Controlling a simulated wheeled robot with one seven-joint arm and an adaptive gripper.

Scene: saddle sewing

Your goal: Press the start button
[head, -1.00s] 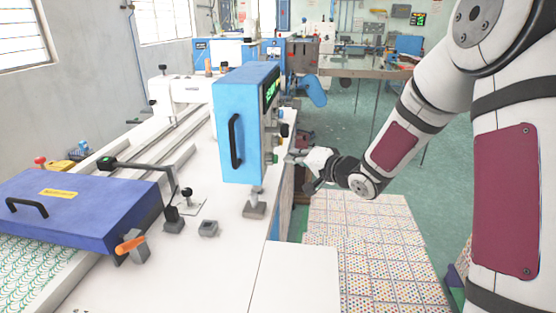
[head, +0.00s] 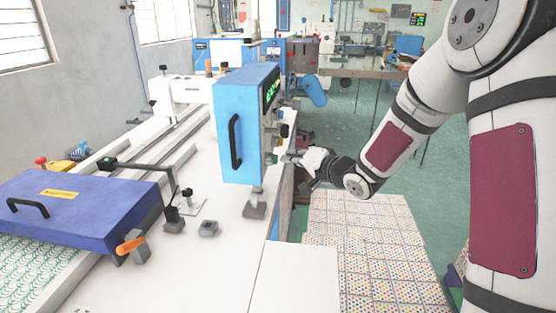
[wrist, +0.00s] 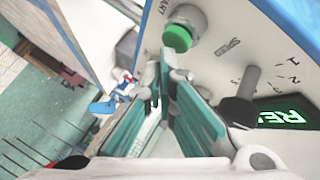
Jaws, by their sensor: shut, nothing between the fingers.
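The green start button (wrist: 177,38) sticks out of the control panel on a pale round collar in the wrist view, beside the printed word START. The panel belongs to the blue machine head (head: 240,120) in the head view, where its front is seen edge-on and the button cannot be made out clearly. My gripper (wrist: 168,66) is shut and empty, with its teal fingertips just below the button in the picture. Whether they touch it cannot be told. My gripper also shows in the head view (head: 288,158), close to the panel side of the head.
A black knob (wrist: 238,110) and a lit green display (wrist: 284,116) are close to my fingers on the panel. The white machine table (head: 215,260) is at left, with a blue box (head: 80,205). Tiled mats (head: 375,250) cover the floor below my arm.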

